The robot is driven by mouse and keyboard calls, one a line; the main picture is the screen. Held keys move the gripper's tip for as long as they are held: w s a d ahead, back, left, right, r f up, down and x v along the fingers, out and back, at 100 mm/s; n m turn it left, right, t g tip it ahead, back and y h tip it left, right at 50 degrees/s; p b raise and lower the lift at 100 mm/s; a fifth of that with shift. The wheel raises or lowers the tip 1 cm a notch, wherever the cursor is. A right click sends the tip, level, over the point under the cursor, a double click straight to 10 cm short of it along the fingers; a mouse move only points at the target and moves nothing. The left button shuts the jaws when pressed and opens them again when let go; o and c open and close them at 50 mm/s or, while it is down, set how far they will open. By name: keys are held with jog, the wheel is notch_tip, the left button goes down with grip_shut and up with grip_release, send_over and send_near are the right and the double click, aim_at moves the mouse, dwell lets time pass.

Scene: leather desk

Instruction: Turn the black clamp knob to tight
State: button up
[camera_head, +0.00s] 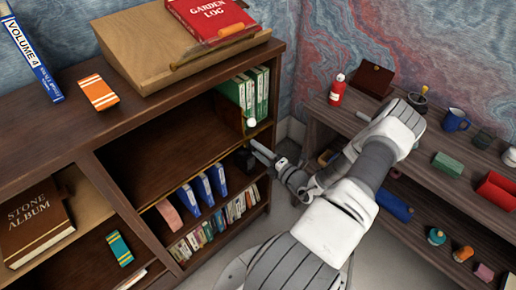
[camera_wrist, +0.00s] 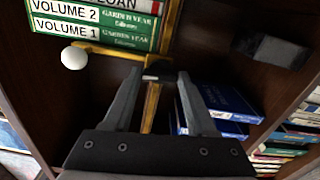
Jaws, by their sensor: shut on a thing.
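The black clamp knob (camera_wrist: 160,73) shows in the wrist view between my fingertips, in front of a yellow metal bar. My gripper (camera_wrist: 157,80) is shut on this knob, with one finger on each side. In the head view my gripper (camera_head: 259,150) reaches into the right end of the bookcase, below the green books. The knob cannot be made out clearly there. A white ball (camera_wrist: 74,56) sits at the left end of a yellow arm beside the knob; it also shows in the head view (camera_head: 251,122).
Green volumes (camera_wrist: 95,27) stand close above the knob. Blue books (camera_wrist: 220,108) lie right of my fingers, and a dark block (camera_wrist: 272,48) is at the upper right. The wooden bookcase (camera_head: 160,120) surrounds the gripper. A second shelf unit (camera_head: 345,118) with small objects stands right.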

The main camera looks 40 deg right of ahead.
jog(key=shift+m, duration=0.7)
jog(key=o, duration=1.4)
jog(key=shift+c, duration=0.2)
jog(key=s+d, duration=0.1)
jog(key=s, duration=1.6)
jog(key=shift+s+d+p, duration=0.15)
jog(key=shift+s+p, duration=0.1)
jog(key=shift+p, duration=0.15)
